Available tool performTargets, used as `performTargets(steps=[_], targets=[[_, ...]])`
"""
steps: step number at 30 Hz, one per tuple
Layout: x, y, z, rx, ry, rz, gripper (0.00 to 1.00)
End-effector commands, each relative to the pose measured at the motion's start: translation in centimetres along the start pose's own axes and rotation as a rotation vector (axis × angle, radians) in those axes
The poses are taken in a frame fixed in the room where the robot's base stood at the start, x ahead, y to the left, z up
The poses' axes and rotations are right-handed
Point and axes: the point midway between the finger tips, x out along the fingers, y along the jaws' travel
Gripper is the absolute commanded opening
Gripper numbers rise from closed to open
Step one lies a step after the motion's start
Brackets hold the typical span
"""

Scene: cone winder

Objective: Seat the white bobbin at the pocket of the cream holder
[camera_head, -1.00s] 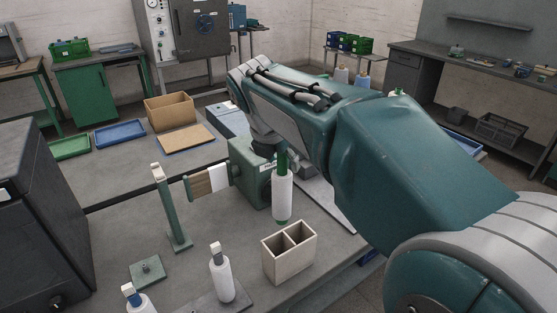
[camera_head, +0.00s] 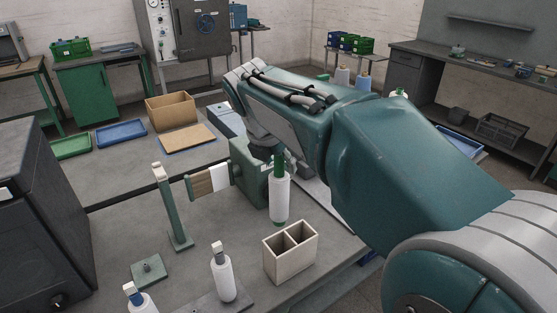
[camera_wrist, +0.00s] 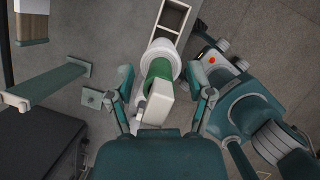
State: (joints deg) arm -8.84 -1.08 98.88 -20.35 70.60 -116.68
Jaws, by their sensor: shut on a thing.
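The white bobbin (camera_head: 279,202) with a green top hangs upright in the head view, above the bench and behind the cream holder. In the wrist view the bobbin (camera_wrist: 163,58) extends away from between my fingers. My gripper (camera_wrist: 163,101) is shut on its top end; in the head view the fingers are mostly hidden by my arm. The cream holder (camera_head: 291,264) is an open box with two square pockets, both looking empty. It also shows in the wrist view (camera_wrist: 187,32), at the top, just past the bobbin's far end. The bobbin appears clear of the holder.
A green post (camera_head: 175,210) and a small green plate (camera_head: 148,270) stand left. A green machine box (camera_head: 247,172) is behind the held bobbin. A dark cabinet (camera_head: 40,220) fills the left.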

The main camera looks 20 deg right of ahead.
Motion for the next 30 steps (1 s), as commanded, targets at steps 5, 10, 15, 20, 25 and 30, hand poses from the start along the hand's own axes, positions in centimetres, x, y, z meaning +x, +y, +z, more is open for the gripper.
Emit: performTargets(steps=[5, 10, 15, 20, 25, 30], targets=[[0.9, -0.1, -0.3, -0.001, 0.0, -0.001, 0.3], [1.7, -0.1, -0.6, -0.001, 0.0, 0.0, 0.3], [2.5, -0.1, -0.9, 0.0, 0.0, 0.0, 0.3], [3.3, -0.2, -1.2, 0.0, 0.0, -0.002, 0.3], [3.8, -0.2, -1.4, 0.0, -0.001, 0.0, 0.3], [3.8, -0.2, -1.4, 0.0, -0.001, 0.0, 0.3]])
